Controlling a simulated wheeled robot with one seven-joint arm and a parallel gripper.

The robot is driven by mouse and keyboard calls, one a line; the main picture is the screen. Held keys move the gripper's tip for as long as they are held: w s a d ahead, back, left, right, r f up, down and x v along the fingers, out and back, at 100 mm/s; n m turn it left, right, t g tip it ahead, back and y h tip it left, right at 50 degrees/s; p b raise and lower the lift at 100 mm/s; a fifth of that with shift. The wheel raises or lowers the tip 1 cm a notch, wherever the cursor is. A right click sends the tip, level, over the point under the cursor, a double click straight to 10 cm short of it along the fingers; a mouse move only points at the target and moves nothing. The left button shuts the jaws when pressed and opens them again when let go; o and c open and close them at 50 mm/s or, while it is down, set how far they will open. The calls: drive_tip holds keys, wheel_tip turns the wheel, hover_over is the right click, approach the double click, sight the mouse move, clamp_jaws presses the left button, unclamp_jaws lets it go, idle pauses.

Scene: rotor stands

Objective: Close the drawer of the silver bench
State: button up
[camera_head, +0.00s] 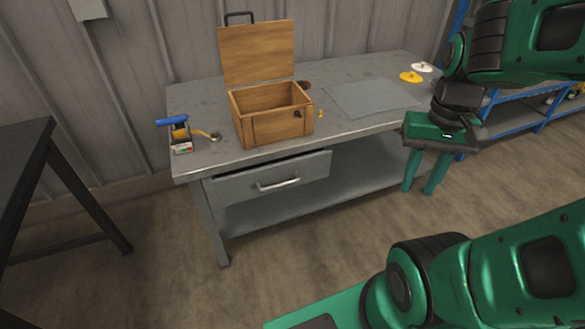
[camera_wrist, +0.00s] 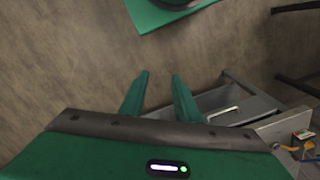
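The silver bench (camera_head: 350,128) is a grey metal worktable with a lower shelf. Its drawer (camera_head: 232,187) is under the left part of the top and stands partly pulled out, with a dark gap above its front. A bar handle (camera_head: 278,184) is on the drawer front. My gripper (camera_head: 419,189) points down at the right front of the bench, apart from the drawer, with its green fingers spread and nothing between them. In the wrist view, the fingers (camera_wrist: 160,76) are apart, and the drawer (camera_wrist: 205,103) and its handle (camera_wrist: 222,113) show beyond them to the right.
On the bench top are an open wooden box (camera_head: 270,114), a blue-handled tool (camera_head: 172,121), a grey mat (camera_head: 370,97) and yellow and white discs (camera_head: 411,77). A dark table (camera_head: 25,145) stands at left. Blue shelving (camera_head: 520,105) is at right. The floor before the drawer is clear.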

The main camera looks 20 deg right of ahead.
drive_tip(key=shift+w, duration=0.35)
drive_tip(key=shift+a, duration=0.1)
drive_tip(key=shift+s, duration=0.1)
drive_tip(key=w+d+f+m+h, duration=0.1)
drive_tip(key=w+m, duration=0.2)
drive_tip(key=w, duration=0.7)
drive_tip(key=m+t, duration=0.2)
drive_tip(key=m, duration=0.7)
hover_over(282, 185)
drive_tip(key=s, duration=0.2)
wheel_tip(282, 185, down, 20)
drive_tip(key=shift+n+y, duration=0.3)
drive_tip(key=shift+y, duration=0.1)
drive_tip(key=f, duration=0.3)
drive_tip(key=w+f, duration=0.1)
drive_tip(key=f, duration=0.2)
drive_tip(key=w+f, duration=0.1)
drive_tip(key=f, duration=0.2)
drive_tip(key=shift+f, duration=0.35)
